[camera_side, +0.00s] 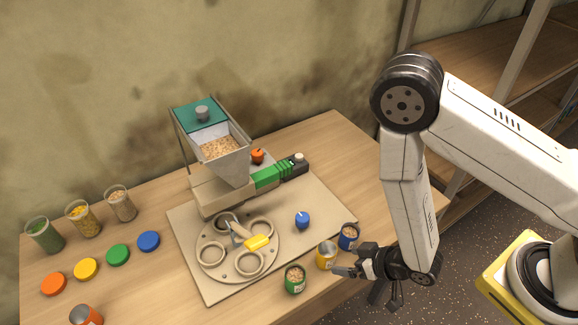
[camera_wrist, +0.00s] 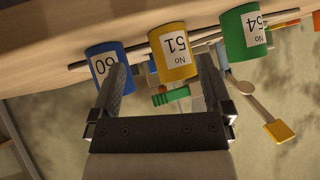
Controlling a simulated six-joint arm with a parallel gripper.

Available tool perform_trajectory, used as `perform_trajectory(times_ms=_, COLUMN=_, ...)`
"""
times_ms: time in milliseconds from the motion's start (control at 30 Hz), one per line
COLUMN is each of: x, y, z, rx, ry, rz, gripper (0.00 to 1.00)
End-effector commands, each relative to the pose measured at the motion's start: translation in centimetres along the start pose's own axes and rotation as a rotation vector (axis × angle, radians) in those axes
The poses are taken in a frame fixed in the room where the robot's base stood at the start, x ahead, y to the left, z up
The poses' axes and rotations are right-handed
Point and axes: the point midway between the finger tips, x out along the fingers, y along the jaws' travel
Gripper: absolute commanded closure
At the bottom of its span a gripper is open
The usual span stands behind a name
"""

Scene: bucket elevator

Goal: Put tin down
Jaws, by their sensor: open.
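The yellow tin (camera_side: 327,257), labelled "No 51", stands upright near the table's front edge. It also shows in the wrist view (camera_wrist: 173,56), where the picture is upside down. A blue tin (camera_side: 348,240), labelled 60, and a green tin (camera_side: 295,283), labelled 54, stand on either side of it. Their tops show grainy contents. My gripper (camera_side: 347,262) is low beside the yellow tin. In the wrist view my gripper (camera_wrist: 165,75) is open and empty, its fingers spread to either side of the yellow tin, with the blue tin behind one finger.
A hopper (camera_side: 222,165) of flakes stands on a board with a round holed plate (camera_side: 215,263). A yellow-handled scoop (camera_side: 257,242) lies there. An orange tin (camera_side: 86,316), coloured lids (camera_side: 118,254) and filled glasses (camera_side: 83,220) stand at left. A small blue object (camera_side: 302,221) is nearby.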

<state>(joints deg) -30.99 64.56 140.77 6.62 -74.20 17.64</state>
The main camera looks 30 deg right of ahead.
Motion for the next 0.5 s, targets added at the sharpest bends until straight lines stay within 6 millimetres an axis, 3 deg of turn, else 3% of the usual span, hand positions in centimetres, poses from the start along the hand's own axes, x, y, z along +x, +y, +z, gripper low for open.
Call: perform_trajectory(times_ms=500, x=-1.4, y=1.4, z=-1.2, rx=0.16, ry=-0.283, rz=0.062, gripper=0.0)
